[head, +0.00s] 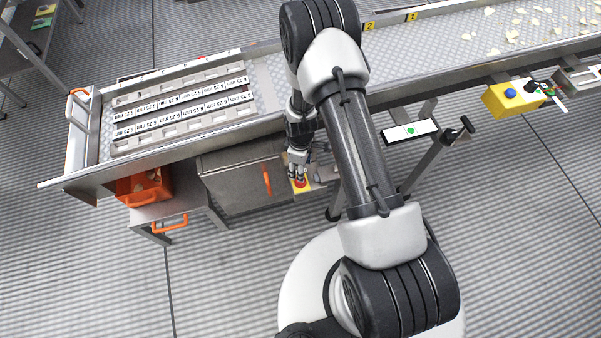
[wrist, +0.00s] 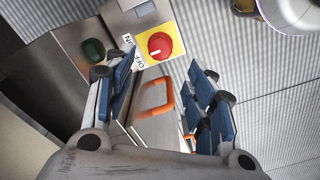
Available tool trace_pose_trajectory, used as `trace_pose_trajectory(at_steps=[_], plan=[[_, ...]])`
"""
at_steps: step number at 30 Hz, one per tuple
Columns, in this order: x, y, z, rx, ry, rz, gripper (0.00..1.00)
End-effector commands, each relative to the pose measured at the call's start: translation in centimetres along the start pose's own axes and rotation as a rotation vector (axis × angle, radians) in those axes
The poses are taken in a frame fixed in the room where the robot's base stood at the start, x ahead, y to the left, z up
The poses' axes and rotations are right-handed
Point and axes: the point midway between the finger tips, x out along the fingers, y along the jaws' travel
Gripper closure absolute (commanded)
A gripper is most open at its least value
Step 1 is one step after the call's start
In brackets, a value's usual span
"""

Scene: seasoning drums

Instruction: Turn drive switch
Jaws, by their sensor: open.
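The drive switch is a red round knob (wrist: 160,46) with a white line, on a yellow plate (wrist: 182,36) labelled OFF and ON, in the upper middle of the wrist view. In the head view the red knob (head: 300,183) shows just below my gripper (head: 298,160), beside the grey cabinet. My gripper (wrist: 165,88) is open in the wrist view, its blue-padded fingers apart on either side, with nothing between them but background. The knob lies beyond the fingertips; I cannot tell whether anything touches it.
A dark green button (wrist: 93,50) sits left of the switch. The cabinet (head: 240,178) has an orange handle (head: 267,180). The conveyor frame (head: 190,137) runs above. A yellow box with a blue button (head: 510,93) is at right. Floor at lower left is clear.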

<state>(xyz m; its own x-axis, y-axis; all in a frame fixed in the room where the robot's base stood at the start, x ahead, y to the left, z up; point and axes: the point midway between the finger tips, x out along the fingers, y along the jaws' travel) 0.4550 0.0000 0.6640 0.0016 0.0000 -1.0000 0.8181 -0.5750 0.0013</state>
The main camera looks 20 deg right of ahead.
Motion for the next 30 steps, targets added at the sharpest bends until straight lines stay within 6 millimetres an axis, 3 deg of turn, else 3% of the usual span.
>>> trace_pose_trajectory(at_steps=[3, 7, 26, 30], plan=[[-1.8, 0.0, 0.0, 0.0, 0.001, 0.001, 0.5], [-2.7, 0.0, 0.0, 0.0, 0.0, 0.0, 0.5], [-3.0, 0.0, 0.0, 0.001, 0.0, 0.0, 0.5], [-5.8, 0.7, -0.5, 0.035, 0.013, 0.018, 0.5]])
